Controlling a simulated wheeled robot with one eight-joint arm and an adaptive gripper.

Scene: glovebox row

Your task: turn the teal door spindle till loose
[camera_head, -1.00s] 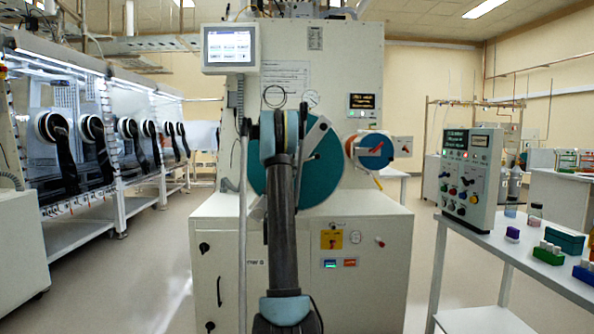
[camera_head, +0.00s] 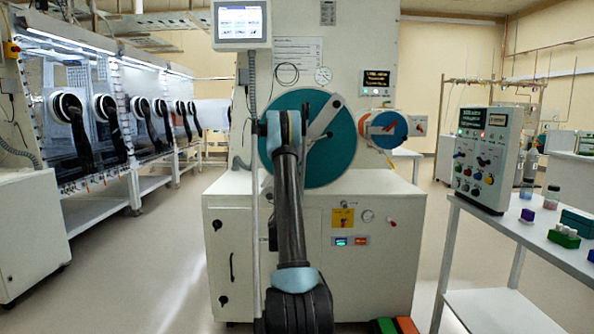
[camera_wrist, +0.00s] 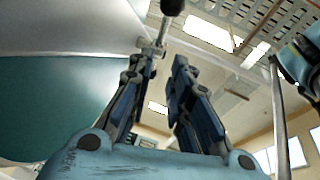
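The large round teal door (camera_head: 335,158) is on the front of the white chamber in the head view. A pale bar (camera_head: 325,115) crosses it, and my arm covers the door's left part and much of its middle. I cannot make out the spindle clearly. In the wrist view the teal surface (camera_wrist: 50,105) fills the left. A metal rod with a dark round knob (camera_wrist: 172,7) stands by the left fingertip. My gripper (camera_wrist: 166,65) points upward, its two fingers apart with a gap between them. I cannot tell whether the left finger touches the rod.
A smaller round port with blue and orange parts (camera_head: 385,129) is right of the door. A control console (camera_head: 482,158) stands on a white table at right. A touchscreen (camera_head: 241,22) hangs upper left of the door. Gloveboxes (camera_head: 110,135) line the left; floor between is clear.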

